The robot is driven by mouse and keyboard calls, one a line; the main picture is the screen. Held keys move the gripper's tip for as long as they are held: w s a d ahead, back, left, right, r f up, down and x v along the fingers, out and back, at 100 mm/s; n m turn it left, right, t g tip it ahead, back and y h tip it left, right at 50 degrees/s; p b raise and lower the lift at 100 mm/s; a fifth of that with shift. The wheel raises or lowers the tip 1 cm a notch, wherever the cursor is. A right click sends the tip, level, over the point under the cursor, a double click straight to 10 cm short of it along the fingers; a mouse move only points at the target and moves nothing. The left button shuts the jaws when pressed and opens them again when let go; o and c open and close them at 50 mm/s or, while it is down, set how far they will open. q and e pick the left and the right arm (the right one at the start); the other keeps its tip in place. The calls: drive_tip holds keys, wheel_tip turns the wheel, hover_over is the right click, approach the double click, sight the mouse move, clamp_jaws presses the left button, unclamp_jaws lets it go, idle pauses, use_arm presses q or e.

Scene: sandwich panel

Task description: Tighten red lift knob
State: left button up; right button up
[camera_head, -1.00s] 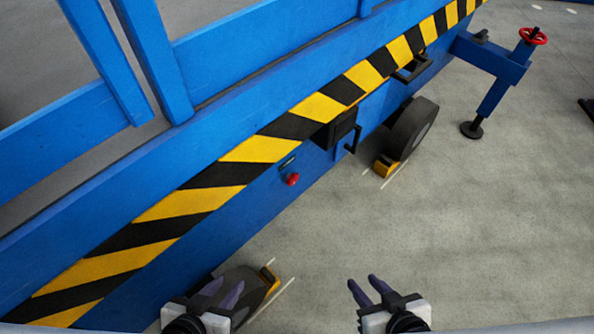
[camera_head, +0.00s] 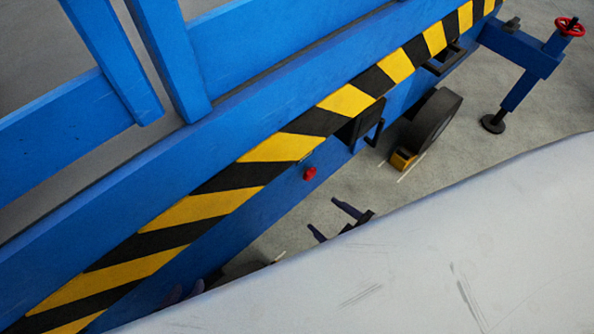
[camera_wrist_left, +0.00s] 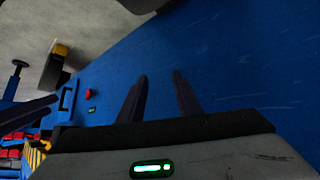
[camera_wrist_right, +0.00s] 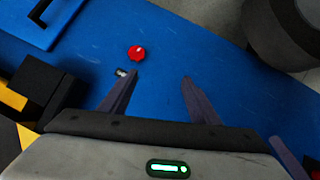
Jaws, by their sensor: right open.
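The red knob (camera_head: 309,173) sits on the blue side panel, below the striped band, in the head view. It also shows in the right wrist view (camera_wrist_right: 136,53), above and left of the fingers, and small at the left in the left wrist view (camera_wrist_left: 88,94). My right gripper (camera_head: 332,220) is open and empty, below and right of the knob and apart from it. My left gripper (camera_head: 185,292) is low at the left, mostly hidden in the head view. Its fingers stand apart and empty in the left wrist view (camera_wrist_left: 159,76).
The blue machine with its yellow-black band (camera_head: 280,147) fills the left. A black handle box (camera_head: 360,122), a wheel (camera_head: 436,118) and an outrigger with a red handwheel (camera_head: 570,27) lie further right. A large pale surface close to the camera hides the lower right.

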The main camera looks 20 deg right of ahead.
drive_tip(key=w+d+f+n+t+h+b, duration=0.1)
drive_tip(key=w+d+f+n+t+b, duration=0.45)
drive_tip(key=n, duration=0.65)
drive_tip(key=n+t+y+b, duration=0.1)
drive_tip(key=n+y+b, duration=0.4)
drive_tip(key=n+b, duration=1.2)
approach(311, 176)
use_arm(q)
drive_tip(key=w+d+f+m+g+h+p, duration=0.1)
drive_tip(key=d+f, duration=0.4)
drive_tip(key=f, duration=0.6)
drive_tip(key=shift+w+f+g+h+p, duration=0.35)
drive_tip(key=shift+h+p, duration=0.15)
drive_tip(key=shift+p, duration=0.75)
use_arm(e)
drive_tip(key=w+n, duration=0.1)
drive_tip(key=w, duration=0.1)
drive_tip(key=w+a+n, duration=0.1)
drive_tip(key=w+n, duration=0.1)
drive_tip(key=w, duration=0.1)
drive_tip(key=w+a+n, duration=0.1)
drive_tip(key=w, duration=0.2)
drive_tip(key=shift+w+a+f+n, duration=0.2)
drive_tip(key=shift+a+f+n, duration=0.05)
drive_tip(key=shift+n, duration=0.05)
drive_tip(key=c, duration=1)
drive_tip(key=shift+c, duration=0.2)
